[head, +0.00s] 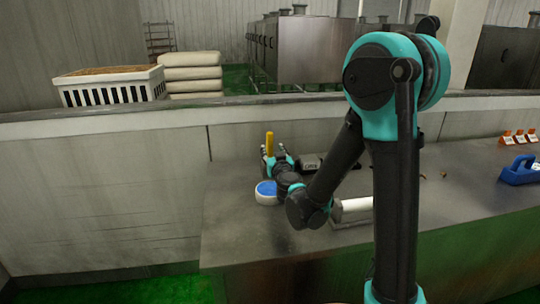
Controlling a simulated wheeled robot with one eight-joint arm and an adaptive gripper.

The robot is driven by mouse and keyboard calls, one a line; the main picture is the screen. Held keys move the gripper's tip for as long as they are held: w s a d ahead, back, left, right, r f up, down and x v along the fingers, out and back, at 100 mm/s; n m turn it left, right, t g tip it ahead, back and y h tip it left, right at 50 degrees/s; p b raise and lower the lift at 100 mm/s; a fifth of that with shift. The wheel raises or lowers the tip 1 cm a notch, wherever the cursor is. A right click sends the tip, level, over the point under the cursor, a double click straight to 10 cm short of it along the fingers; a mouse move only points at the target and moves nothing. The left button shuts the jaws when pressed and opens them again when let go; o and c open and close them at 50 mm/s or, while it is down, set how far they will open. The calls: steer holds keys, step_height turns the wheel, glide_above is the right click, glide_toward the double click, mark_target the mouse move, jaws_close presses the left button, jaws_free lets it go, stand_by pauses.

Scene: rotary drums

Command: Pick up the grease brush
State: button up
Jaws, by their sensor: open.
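A yellow upright stick-like thing (269,143), likely the handle of the grease brush, stands at the far left part of the metal table (235,235). My gripper (274,151) is open and low over the table. Its fingers are around or just beside the yellow thing; at this size I cannot tell whether they touch it. The lower end of the yellow thing is hidden by my gripper. My arm reaches across the table from the right.
A dark labelled box (311,162) and a white roll (352,205) lie to the right. A blue dispenser (520,170) and small orange-white items (519,137) are far right. A low wall (100,190) runs behind.

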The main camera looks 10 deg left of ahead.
mark_target(270, 142)
steer(key=shift+x, duration=3.7)
steer(key=shift+d, duration=0.1)
jaws_close()
